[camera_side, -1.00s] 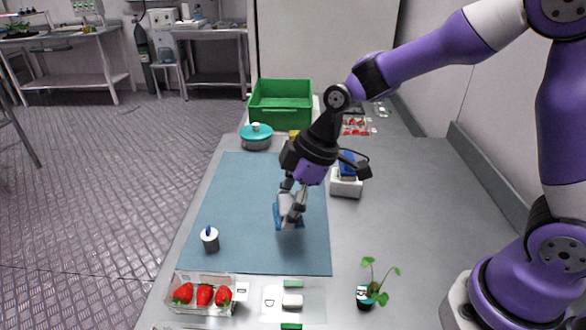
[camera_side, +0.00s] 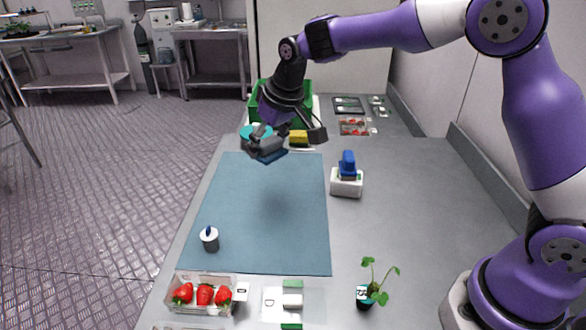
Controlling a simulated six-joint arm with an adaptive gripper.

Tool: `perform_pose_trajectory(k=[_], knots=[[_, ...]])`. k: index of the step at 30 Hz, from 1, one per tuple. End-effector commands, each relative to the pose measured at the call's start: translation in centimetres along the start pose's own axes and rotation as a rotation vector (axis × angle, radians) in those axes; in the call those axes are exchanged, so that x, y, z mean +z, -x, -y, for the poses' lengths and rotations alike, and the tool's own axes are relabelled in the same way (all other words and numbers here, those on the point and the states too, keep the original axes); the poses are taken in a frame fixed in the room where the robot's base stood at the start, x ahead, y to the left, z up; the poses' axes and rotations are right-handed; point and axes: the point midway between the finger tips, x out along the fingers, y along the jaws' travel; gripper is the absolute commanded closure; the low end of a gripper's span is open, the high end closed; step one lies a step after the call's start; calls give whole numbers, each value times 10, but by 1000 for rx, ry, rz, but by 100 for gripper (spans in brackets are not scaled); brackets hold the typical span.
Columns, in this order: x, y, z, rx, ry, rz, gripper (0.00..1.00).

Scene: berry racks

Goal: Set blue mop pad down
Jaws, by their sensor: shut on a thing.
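The blue mop pad (camera_side: 270,157) is a small dark blue flat piece, held in the air. My gripper (camera_side: 264,147) is shut on it, over the far part of the blue-grey mat (camera_side: 262,215). The pad hangs slightly tilted, with a shadow on the mat below it. The fingers hide part of the pad's top.
A teal-lidded pot (camera_side: 248,133) and a green crate (camera_side: 308,103) stand behind my gripper, partly hidden. A yellow sponge (camera_side: 298,137) lies nearby. A white holder (camera_side: 346,184) with a blue item stands right of the mat. A small bottle (camera_side: 210,240) and strawberry punnet (camera_side: 203,308) are in front.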

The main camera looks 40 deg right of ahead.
Motion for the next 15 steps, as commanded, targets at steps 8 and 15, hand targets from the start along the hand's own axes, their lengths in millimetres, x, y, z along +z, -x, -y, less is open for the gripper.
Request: perform_pose_trajectory(k=[8, 15], knots=[[-10, -34, -54, 25, -73, -1, 57], [-14, -73, -105, 22, -66, -3, 57]])
